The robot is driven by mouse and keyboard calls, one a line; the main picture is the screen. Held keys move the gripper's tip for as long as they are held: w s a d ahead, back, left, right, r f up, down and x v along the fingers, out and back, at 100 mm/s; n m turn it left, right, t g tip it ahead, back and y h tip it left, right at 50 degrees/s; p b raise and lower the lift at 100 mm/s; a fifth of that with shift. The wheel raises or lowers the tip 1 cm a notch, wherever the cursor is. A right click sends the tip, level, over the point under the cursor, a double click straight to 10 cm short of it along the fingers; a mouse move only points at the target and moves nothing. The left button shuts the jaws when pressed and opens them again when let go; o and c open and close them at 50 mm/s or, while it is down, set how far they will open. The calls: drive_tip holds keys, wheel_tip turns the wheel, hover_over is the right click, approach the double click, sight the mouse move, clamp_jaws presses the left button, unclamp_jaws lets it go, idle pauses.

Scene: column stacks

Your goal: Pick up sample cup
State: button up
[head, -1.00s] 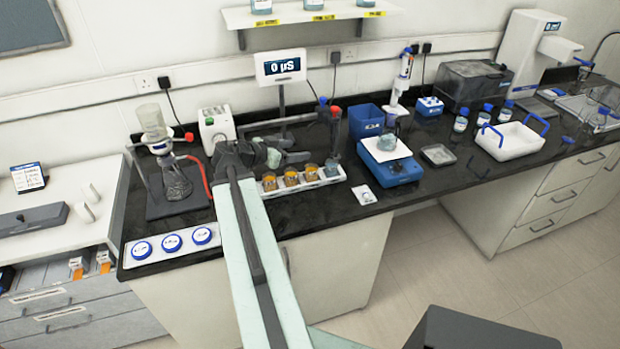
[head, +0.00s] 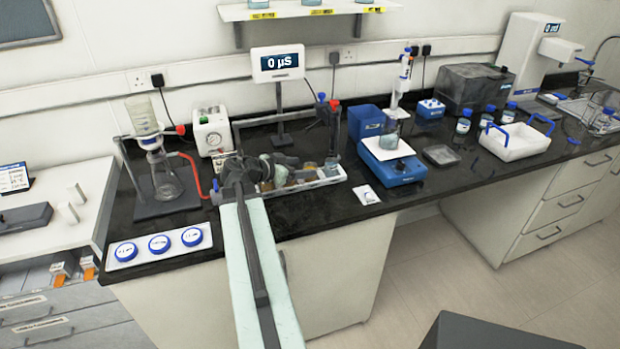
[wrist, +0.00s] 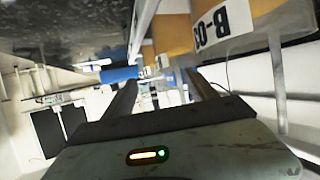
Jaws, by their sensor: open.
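Amber sample cups (head: 308,171) stand in a white rack (head: 326,182) near the bench's front edge in the head view. My gripper (head: 290,168) is low over the rack and hides several of them in part. In the wrist view, an orange cup (wrist: 275,15) with a white label reading "B-03" fills the upper right, very close, to the right of my gripper (wrist: 158,84). The fingers are apart and no cup shows between them. Whether a finger touches a cup cannot be told.
A blue balance (head: 392,165) with a beaker stands right of the rack. A filter flask on its stand (head: 165,180) is on the left. A meter on a post (head: 278,64) rises behind the rack. Blue-topped dishes (head: 159,243) lie at the front left.

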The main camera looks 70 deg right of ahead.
sight(314, 165)
drive_tip(key=b+x, duration=0.1)
drive_tip(key=x, duration=0.4)
drive_tip(key=shift+b, duration=0.35)
drive_tip(key=shift+a+r, duration=0.1)
drive_tip(key=shift+a, duration=0.05)
drive_tip(key=shift+c, duration=0.4)
clamp_jaws()
drive_tip(key=shift+r, duration=0.1)
